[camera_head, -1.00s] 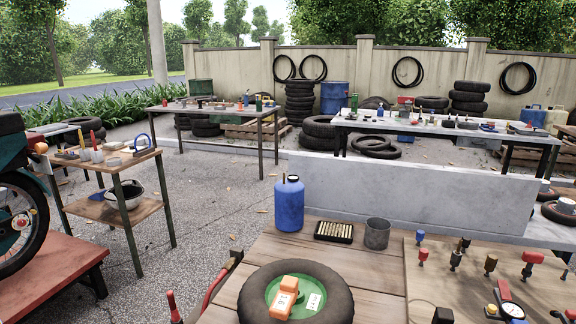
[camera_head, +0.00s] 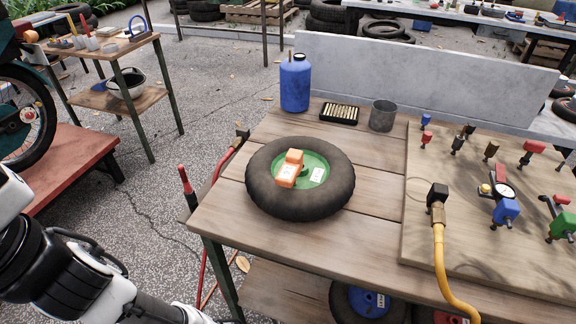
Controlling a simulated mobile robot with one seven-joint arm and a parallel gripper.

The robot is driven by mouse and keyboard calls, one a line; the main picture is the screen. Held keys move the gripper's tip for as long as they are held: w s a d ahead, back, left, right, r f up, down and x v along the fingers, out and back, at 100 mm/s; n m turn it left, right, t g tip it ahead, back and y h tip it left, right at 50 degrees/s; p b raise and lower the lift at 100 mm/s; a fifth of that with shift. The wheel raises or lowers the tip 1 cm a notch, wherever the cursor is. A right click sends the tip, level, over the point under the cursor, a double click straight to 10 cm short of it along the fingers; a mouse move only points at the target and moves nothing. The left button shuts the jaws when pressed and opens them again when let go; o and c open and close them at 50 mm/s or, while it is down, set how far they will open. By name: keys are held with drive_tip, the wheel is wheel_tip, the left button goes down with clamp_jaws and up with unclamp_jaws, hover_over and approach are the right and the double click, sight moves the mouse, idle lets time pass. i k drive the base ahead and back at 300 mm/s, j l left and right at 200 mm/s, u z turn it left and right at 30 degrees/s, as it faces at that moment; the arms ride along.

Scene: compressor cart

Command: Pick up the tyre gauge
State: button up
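My white and black arm shows at the lower left, beside the bench. My gripper is outside the picture.
The workbench (camera_head: 375,185) also holds a blue bottle (camera_head: 295,85), a black tray (camera_head: 339,113) and a grey cup (camera_head: 382,115). Coloured valve pieces stand around the dial. A yellow hose (camera_head: 440,255) with a black head runs off the front. A red hose hangs at the bench's left edge.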

sight(290, 168)
drive_tip(key=i+l+u, duration=0.1)
drive_tip(key=l+u, duration=0.9)
drive_tip(key=u, duration=0.15)
